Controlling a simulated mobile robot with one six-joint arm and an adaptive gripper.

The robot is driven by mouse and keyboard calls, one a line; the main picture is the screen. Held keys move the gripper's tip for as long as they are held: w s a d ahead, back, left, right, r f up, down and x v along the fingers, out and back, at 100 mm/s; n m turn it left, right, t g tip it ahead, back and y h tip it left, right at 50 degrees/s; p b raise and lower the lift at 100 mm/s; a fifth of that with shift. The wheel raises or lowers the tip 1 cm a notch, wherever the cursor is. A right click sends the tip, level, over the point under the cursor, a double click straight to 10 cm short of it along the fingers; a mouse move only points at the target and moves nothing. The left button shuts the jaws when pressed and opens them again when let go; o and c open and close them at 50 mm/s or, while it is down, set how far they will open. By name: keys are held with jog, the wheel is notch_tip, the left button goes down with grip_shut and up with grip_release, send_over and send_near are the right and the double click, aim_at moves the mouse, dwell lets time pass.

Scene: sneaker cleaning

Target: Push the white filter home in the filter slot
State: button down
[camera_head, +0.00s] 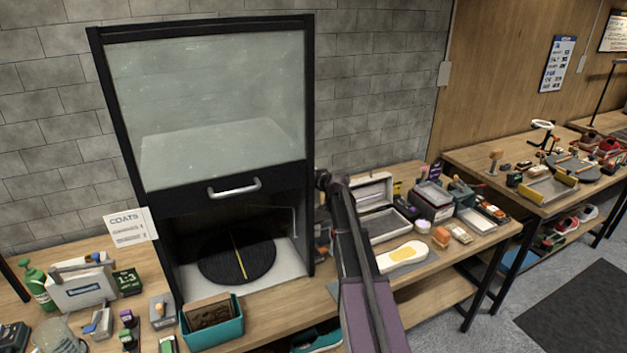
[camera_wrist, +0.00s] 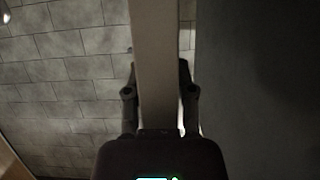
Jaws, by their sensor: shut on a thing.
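In the wrist view my gripper (camera_wrist: 158,92) is shut on a pale, flat upright slab, which I take to be the white filter (camera_wrist: 155,50). One finger lies on each side of it, and its far end runs out of the top of the view. A large dark surface (camera_wrist: 255,80), apparently the side of the spray booth, stands close on the right. I cannot make out the filter slot or whether the filter is in it. In the head view my arm reaches up beside the right edge of the black booth (camera_head: 310,120); my gripper and the filter are hidden there.
The booth has a glass sash (camera_head: 210,100) with a handle, raised above a dark turntable (camera_head: 237,262). A teal box (camera_head: 212,328) stands in front. Right of my arm are an open case (camera_head: 380,224), a pale insole (camera_head: 403,256) and several small items. A grey block wall (camera_wrist: 75,75) lies behind.

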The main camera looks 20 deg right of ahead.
jog(key=shift+f+b, duration=2.75)
jog(key=shift+f, duration=0.1)
dwell(0.3)
jog(key=shift+c, duration=1.9)
grip_release()
jog(key=shift+r, duration=0.2)
notch_tip(320, 180, up, 13)
jog(key=p, duration=1.3)
jog(key=shift+f, duration=0.2)
jog(key=shift+f, duration=0.1)
